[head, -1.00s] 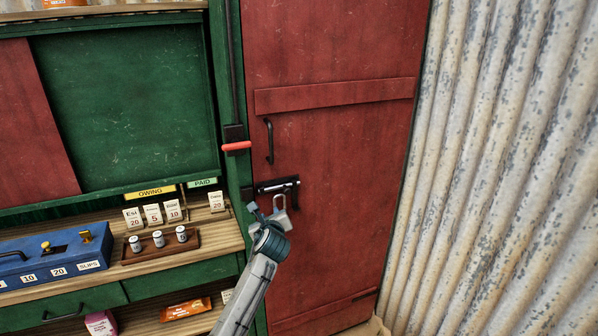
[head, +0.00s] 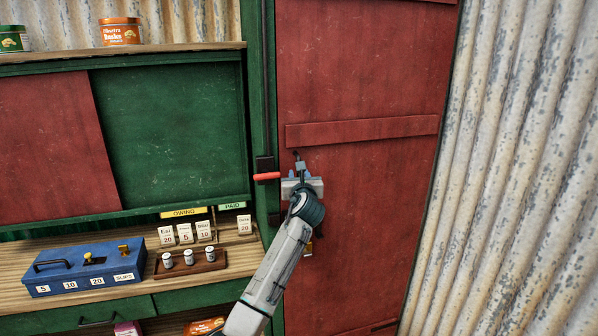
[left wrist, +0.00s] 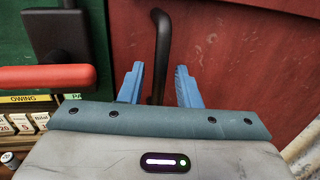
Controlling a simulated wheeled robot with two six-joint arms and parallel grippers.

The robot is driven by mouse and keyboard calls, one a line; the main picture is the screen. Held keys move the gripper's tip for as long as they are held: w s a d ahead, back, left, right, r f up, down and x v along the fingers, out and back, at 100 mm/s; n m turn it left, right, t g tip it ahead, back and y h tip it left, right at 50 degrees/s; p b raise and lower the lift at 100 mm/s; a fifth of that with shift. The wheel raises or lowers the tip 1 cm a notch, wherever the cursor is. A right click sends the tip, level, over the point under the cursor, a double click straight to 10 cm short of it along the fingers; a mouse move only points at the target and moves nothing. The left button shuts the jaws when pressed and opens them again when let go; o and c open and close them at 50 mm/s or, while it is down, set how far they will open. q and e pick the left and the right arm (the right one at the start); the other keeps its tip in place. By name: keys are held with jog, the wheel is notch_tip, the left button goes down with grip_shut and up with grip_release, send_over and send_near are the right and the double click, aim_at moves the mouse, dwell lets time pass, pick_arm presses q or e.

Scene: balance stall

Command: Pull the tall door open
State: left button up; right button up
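The tall red plank door (head: 375,220) stands shut in its green frame. Its black bar handle (left wrist: 162,45) is upright in the left wrist view; in the head view only its upper end (head: 298,160) shows above my gripper. My left gripper (head: 303,174) is at the handle. In the left wrist view its two blue fingers (left wrist: 159,85) are apart, one on each side of the handle, with gaps visible. The padlock (head: 308,249) below is mostly hidden behind my arm, and the bolt is hidden too. My right gripper is in neither view.
A red lever (head: 267,176) sticks out from the frame just left of the handle; it is also close in the left wrist view (left wrist: 45,78). A counter holds a blue cash box (head: 85,268) and a wooden weight rack (head: 190,268). A corrugated wall (head: 510,180) stands right.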

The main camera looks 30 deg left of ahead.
pick_arm(q)
jog(key=shift+w+a, duration=0.45)
jog(key=shift+w, duration=0.15)
grip_shut()
jog(key=shift+d+f, duration=0.1)
jog(key=shift+d, duration=0.05)
